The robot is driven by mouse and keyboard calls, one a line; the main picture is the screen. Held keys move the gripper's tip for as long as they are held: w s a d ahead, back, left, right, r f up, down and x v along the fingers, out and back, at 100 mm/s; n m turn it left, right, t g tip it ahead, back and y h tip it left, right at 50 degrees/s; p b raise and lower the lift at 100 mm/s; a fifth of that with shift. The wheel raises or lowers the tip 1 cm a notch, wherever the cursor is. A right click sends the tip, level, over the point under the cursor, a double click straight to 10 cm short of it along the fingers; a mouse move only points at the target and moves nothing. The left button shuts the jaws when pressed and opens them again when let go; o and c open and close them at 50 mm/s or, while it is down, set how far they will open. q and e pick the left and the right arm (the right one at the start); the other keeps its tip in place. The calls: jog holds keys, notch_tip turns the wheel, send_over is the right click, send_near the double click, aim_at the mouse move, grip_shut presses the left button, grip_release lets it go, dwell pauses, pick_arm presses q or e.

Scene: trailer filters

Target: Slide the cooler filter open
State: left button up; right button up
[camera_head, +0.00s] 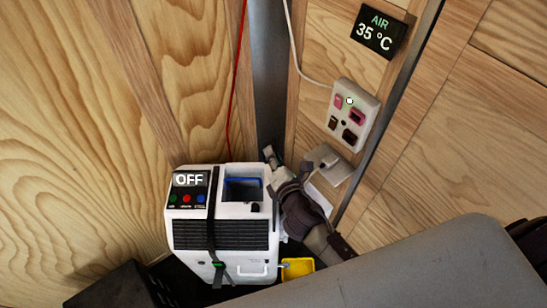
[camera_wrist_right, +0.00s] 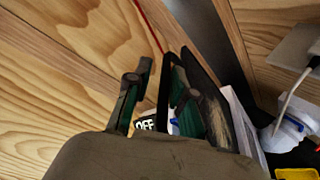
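The white cooler (camera_head: 255,225) stands in the corner in the head view, with an OFF display (camera_head: 189,179), a dark front grille and a blue-rimmed opening on top. My right gripper (camera_head: 275,166) is at the cooler's upper right side; contact is unclear there. In the right wrist view my right gripper (camera_wrist_right: 158,88) has its fingers apart. A dark-framed panel with a dusty brown face (camera_wrist_right: 218,118) shows close beside the right-hand finger; it may be the filter, but I cannot tell. The OFF display also shows (camera_wrist_right: 145,124), partly hidden. My left gripper is out of view.
A wall socket panel (camera_head: 352,113) with a white cable and an AIR 35 °C display (camera_head: 380,31) are on the wall at the right. A yellow container (camera_head: 298,268) sits at the cooler's lower right. A dark box (camera_head: 115,287) is at the lower left.

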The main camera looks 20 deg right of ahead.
jog(key=shift+s, duration=0.25)
jog(key=v, duration=1.1)
jog(key=shift+s, duration=0.3)
jog(key=shift+d, duration=0.1)
